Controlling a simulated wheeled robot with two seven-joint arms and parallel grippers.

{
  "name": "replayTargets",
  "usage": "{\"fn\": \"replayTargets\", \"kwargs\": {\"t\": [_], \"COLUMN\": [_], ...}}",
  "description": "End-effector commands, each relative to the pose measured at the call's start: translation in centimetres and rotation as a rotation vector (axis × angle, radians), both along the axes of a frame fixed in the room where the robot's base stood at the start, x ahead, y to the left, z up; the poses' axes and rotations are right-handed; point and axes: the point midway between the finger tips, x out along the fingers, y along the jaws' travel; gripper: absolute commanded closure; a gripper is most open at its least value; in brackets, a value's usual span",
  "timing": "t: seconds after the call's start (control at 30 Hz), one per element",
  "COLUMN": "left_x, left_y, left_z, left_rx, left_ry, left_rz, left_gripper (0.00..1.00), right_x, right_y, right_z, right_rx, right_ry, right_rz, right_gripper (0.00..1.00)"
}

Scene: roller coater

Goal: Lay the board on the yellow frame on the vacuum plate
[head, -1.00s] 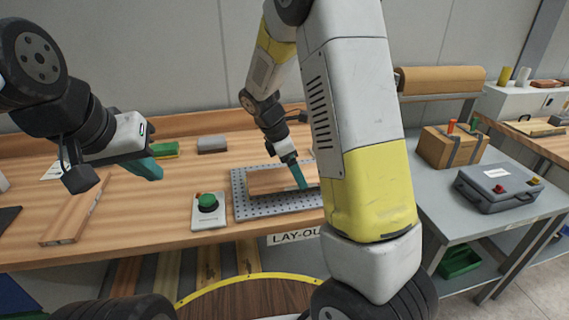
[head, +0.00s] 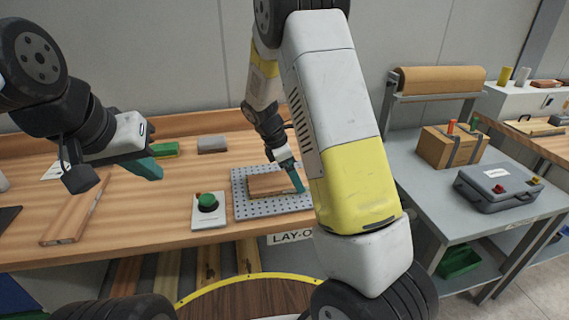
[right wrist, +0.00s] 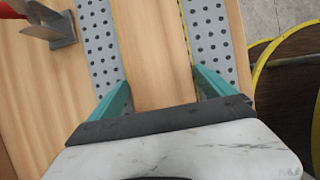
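The vacuum plate (head: 243,207) is a grey perforated plate on the wooden bench in the head view. The board (head: 270,184) is a flat wooden piece over the plate. In the right wrist view the board (right wrist: 158,45) runs between the teal fingers of my right gripper (right wrist: 160,80), which appear to touch its two edges. Thin yellow lines of the yellow frame (right wrist: 184,30) show along the board's edges; the board hides the rest. Whether it rests fully on the frame is unclear. My left gripper (head: 146,168) hangs over the bench's left part, empty, its finger gap unclear.
A wooden bar (head: 75,215) lies further left. A grey side table (head: 415,185) stands right with a case (head: 498,188).

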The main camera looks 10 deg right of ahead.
Motion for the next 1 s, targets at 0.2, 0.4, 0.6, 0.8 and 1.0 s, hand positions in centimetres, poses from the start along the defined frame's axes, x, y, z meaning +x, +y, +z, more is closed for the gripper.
{"fn": "replayTargets", "kwargs": {"t": [0.2,0.4,0.6,0.8,1.0], "left_x": [0.0,0.0,0.0,0.0,0.0], "left_y": [0.0,0.0,0.0,0.0,0.0], "left_z": [0.0,0.0,0.0,0.0,0.0], "left_rx": [0.0,0.0,0.0,0.0,0.0], "left_ry": [0.0,0.0,0.0,0.0,0.0], "left_rz": [0.0,0.0,0.0,0.0,0.0], "left_gripper": [1.0,1.0,1.0,1.0,1.0], "right_x": [0.0,0.1,0.1,0.0,-0.1], "right_y": [0.0,0.4,2.0,3.5,4.4], "right_z": [0.0,1.3,5.1,8.8,10.9], "right_rx": [0.0,0.002,0.002,0.002,0.001], "right_ry": [0.0,-0.003,-0.006,-0.005,-0.002], "right_rz": [0.0,0.0,0.001,0.001,0.0], "right_gripper": [0.0,0.0,0.0,0.0,0.0]}}
